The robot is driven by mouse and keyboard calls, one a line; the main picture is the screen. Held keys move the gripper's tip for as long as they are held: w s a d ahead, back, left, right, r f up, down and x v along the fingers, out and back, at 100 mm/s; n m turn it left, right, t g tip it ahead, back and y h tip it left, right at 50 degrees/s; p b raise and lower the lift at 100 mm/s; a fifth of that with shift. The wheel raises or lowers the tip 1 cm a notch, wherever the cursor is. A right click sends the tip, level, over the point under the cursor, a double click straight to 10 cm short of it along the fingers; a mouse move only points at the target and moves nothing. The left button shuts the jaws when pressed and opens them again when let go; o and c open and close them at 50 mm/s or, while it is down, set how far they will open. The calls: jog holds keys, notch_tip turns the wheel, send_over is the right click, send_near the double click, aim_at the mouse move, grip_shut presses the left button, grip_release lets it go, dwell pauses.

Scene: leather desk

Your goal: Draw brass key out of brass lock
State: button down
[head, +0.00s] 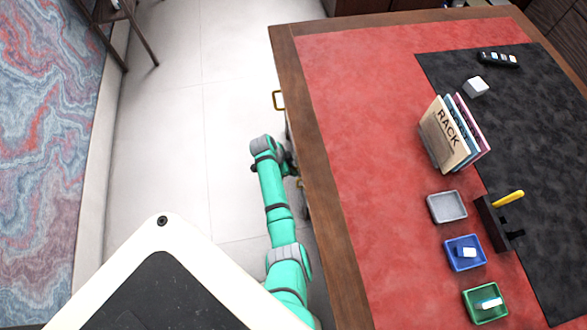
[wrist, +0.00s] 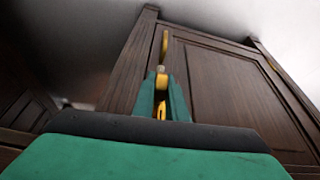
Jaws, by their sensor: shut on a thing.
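My gripper (wrist: 161,98) shows in the wrist view, its two green fingers shut on the brass key (wrist: 161,80). Part of the yellow key shows between the fingers, with a small greyish bit at its far end. Just beyond is an upright brass piece (wrist: 164,46) on the dark wood front, which looks like the brass lock. I cannot tell whether the key's tip is inside it or clear of it. In the head view my arm reaches down beside the desk's left side; the fingers, key and lock cannot be made out there.
The wood desk (head: 322,180) stands close to my arm. A rack of folders (head: 447,135), grey tray (head: 447,206), blue tray (head: 465,267) and green tray (head: 468,304) stand on top. The floor (head: 170,130) to the left is clear.

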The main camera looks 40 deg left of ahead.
jog(key=shift+s+a+f, duration=0.1)
jog(key=shift+s+a, duration=0.6)
jog(key=shift+s, duration=0.25)
dwell(0.3)
jog(key=shift+s+a+f, duration=0.1)
jog(key=shift+s+a, duration=0.45)
jog(key=shift+s, duration=0.25)
jog(key=shift+s+a+f, duration=0.1)
jog(key=shift+s+a, duration=0.5)
jog(key=shift+s, duration=0.25)
jog(key=shift+s+a+f, duration=0.1)
jog(key=shift+s+a, duration=0.45)
jog(key=shift+s, duration=0.25)
jog(key=shift+w, duration=0.1)
